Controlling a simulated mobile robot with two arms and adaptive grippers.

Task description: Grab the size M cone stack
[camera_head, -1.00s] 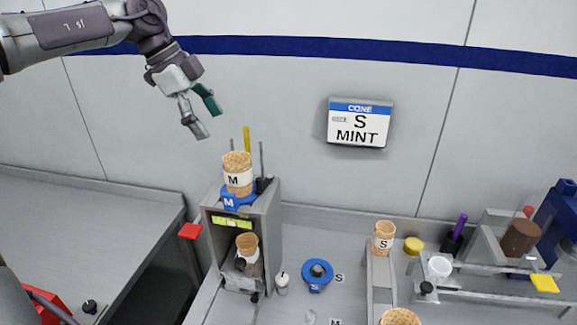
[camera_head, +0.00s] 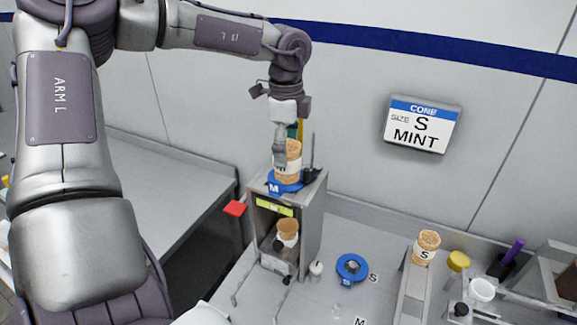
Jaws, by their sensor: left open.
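The size M cone stack (camera_head: 294,165), tan with a white band, stands upright on the blue M holder (camera_head: 277,187) on top of a grey dispenser cabinet (camera_head: 314,195). My left gripper (camera_head: 289,152) points down at the stack and is open. Its grey finger is in front of the stack's left side and partly hides the M label. The other finger, green, shows only in part, above and behind the stack. I cannot tell whether either finger touches the stack. My right gripper is not in view.
A smaller cone stack (camera_head: 288,232) is inside the cabinet. Thin rods rise behind the cabinet top. A red tab (camera_head: 235,208) sticks out at left. A blue S ring (camera_head: 352,268) lies on the counter, and an S cone stack (camera_head: 426,248) stands at right. A wall sign (camera_head: 422,124) reads S MINT.

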